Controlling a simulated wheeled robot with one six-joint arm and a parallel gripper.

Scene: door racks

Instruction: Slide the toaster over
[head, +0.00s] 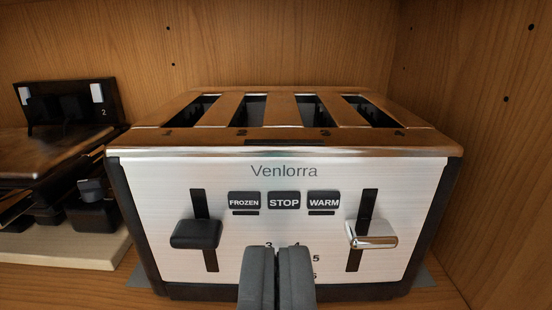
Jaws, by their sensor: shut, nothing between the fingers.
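The toaster (175,185) is a wide silver box with a copper-toned top, several slots and the name Venlorra on its front. It stands upright inside a wooden cabinet, facing me. A black lever (197,234) is on its front left and a silver lever (372,234) on its front right. Between them are buttons marked FROZEN, STOP and WARM. My gripper (277,250) is shut and empty, in front of the lower middle of the toaster's face, covering part of a numbered dial area. I cannot tell whether its fingertips touch the face.
A dark appliance (60,150) stands close to the toaster's left on a pale board (75,247). The wooden right wall (480,130) is near the toaster's right side, with a narrow gap of bare shelf. The back wall (270,40) is behind it.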

